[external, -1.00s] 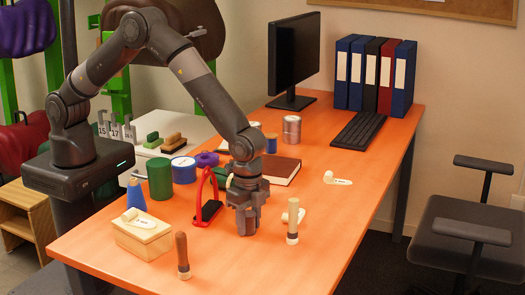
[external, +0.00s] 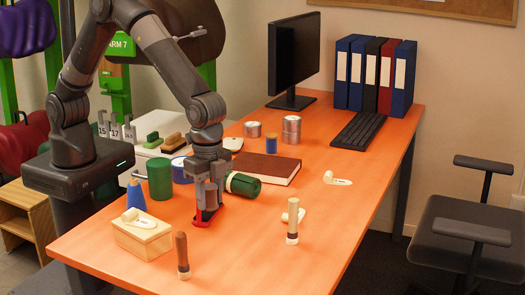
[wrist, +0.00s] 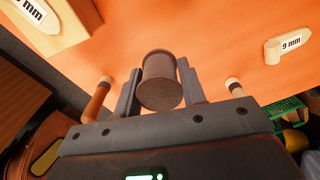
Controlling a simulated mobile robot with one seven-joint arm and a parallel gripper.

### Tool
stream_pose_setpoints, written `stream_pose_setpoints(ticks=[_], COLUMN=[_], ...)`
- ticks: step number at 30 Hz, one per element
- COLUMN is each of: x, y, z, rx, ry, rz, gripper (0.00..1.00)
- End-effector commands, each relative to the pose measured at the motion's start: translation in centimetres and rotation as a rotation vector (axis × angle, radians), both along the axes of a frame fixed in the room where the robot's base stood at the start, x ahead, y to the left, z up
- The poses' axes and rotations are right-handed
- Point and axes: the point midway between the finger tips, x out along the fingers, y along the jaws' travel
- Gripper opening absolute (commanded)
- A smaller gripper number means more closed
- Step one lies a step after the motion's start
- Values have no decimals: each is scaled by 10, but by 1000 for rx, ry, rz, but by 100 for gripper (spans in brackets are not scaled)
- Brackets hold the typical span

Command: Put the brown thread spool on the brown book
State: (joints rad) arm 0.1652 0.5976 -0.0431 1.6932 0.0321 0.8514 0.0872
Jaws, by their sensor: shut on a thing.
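My gripper (external: 208,203) is shut on the brown thread spool. In the wrist view the spool (wrist: 160,82) is a dark brown cylinder held between the two fingers. In the external view the fingers mostly hide it. The brown book (external: 267,168) lies flat on the orange table, to the right of and behind my gripper. Nothing is seen lying on its cover. My gripper is beside the book, not over it.
A green cylinder (external: 243,184) lies between my gripper and the book. A red-based item (external: 203,221) is partly hidden behind my gripper. A blue spool (external: 271,144) stands behind the book. A wooden box (external: 142,236) and a brown-handled tool (external: 182,254) stand in front.

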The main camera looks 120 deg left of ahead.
Motion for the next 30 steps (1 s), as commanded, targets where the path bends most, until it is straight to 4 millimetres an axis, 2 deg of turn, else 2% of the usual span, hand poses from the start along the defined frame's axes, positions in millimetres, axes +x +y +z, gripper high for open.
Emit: stream_pose_setpoints(ticks=[3, 8, 11, 13, 17, 20, 24, 30], x=[-5, -8, -6, -5, -3, -5, -14, -37], y=[-8, -10, 0, 15, 63, 108, 172, 253], z=[6, 8, 9, 11, 15, 20, 26, 34], rx=[0, 0, 0, 0, 1, 1, 0, 0], ry=[-1, 0, 0, 0, 0, -1, -1, -1], rz=[-1, 1, 7, 17, 41, 61, 89, 125], gripper=[15, 15, 15, 15, 15, 15, 15, 15])
